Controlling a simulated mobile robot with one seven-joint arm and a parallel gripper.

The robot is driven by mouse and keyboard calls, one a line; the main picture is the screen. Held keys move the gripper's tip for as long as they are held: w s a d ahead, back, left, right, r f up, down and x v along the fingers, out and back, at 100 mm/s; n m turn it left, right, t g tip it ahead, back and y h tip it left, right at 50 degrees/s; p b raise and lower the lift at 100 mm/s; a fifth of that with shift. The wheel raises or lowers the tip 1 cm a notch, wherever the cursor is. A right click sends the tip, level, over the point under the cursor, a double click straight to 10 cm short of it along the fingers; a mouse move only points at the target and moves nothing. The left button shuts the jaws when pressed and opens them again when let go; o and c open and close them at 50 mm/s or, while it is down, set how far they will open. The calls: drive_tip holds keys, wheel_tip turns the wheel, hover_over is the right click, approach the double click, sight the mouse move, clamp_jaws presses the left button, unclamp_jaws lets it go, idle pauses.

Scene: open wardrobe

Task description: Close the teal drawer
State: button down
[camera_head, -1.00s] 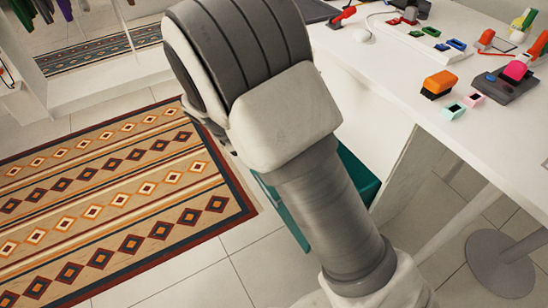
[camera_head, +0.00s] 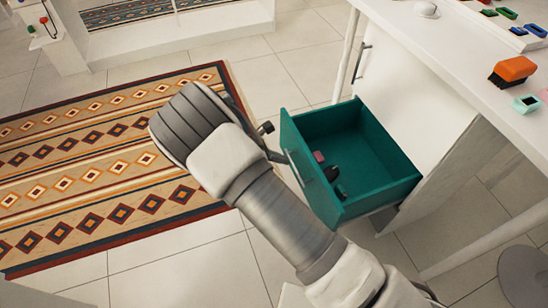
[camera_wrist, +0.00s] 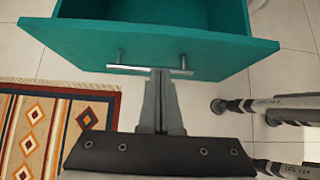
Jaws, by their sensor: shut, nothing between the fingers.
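The teal drawer (camera_head: 375,160) stands pulled out from the white cabinet under the desk, and a few small items lie inside it. In the wrist view its teal front (camera_wrist: 215,55) spans the top, with a metal bar handle (camera_wrist: 150,69) across it. My gripper (camera_wrist: 161,75) is shut and empty, its fingertips at the middle of the handle; I cannot tell whether they touch it. In the head view my arm hides most of the gripper, which is beside the drawer front.
The white cabinet (camera_head: 415,100) and desk top (camera_head: 470,60) are to the right, with a brush (camera_head: 514,70) and small items on the desk. A patterned rug (camera_head: 110,170) lies on the left. Tiled floor is clear in front of the drawer.

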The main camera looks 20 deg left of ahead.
sight(308, 160)
drive_tip(key=w+d+f, duration=0.1)
drive_tip(key=d, duration=0.1)
drive_tip(key=w+d+f+b, duration=0.1)
drive_tip(key=w+d, duration=0.1)
drive_tip(key=shift+f, duration=0.2)
drive_tip(key=shift+w+d+r+b, duration=0.1)
drive_tip(key=shift+w+d+b, duration=0.3)
drive_tip(key=shift+d, duration=0.15)
